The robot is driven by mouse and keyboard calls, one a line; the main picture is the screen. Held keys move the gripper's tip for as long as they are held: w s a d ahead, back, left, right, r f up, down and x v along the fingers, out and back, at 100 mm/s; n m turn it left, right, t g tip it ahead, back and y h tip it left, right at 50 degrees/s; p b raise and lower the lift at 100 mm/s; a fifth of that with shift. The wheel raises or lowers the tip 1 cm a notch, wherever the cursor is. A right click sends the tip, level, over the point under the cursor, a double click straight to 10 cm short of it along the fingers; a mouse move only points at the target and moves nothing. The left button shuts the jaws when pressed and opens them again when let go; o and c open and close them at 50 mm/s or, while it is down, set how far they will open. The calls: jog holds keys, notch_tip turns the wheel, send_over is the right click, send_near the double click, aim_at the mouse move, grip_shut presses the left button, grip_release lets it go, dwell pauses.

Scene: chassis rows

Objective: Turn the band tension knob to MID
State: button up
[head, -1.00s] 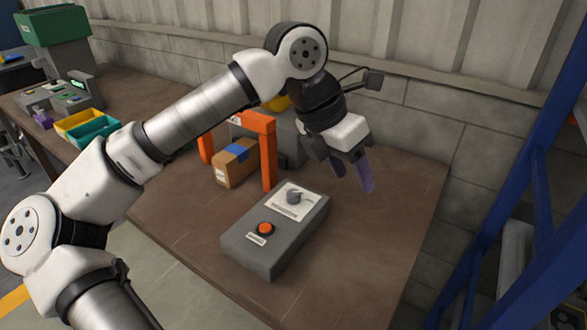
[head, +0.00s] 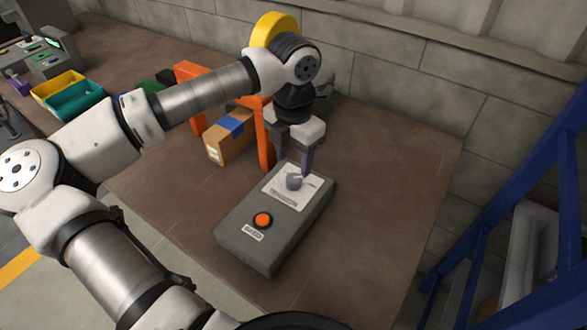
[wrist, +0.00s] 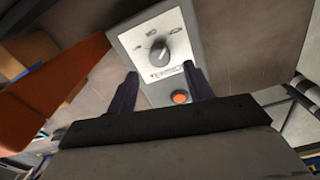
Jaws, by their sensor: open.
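The tension knob (head: 293,182) is a small grey dial on a white label plate (head: 283,199) at the far end of a grey control box (head: 250,237). In the wrist view the knob (wrist: 159,52) shows with a light pointer line and marks around it, too small to read surely. My gripper (head: 292,168) is open, fingers pointing down, just above and behind the knob in the head view. In the wrist view its two purple fingers (wrist: 160,85) stand apart, with the knob beyond their tips. I cannot tell that they touch anything.
An orange button (head: 263,220) sits on the near end of the box. An orange frame (head: 265,140) and a cardboard box with blue tape (head: 229,138) stand close on the left. The table (head: 385,185) is clear to the right.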

aim_at(293, 177)
jog(key=shift+f+p, duration=0.5)
jog(key=shift+f, duration=2.3)
jog(key=c, duration=1)
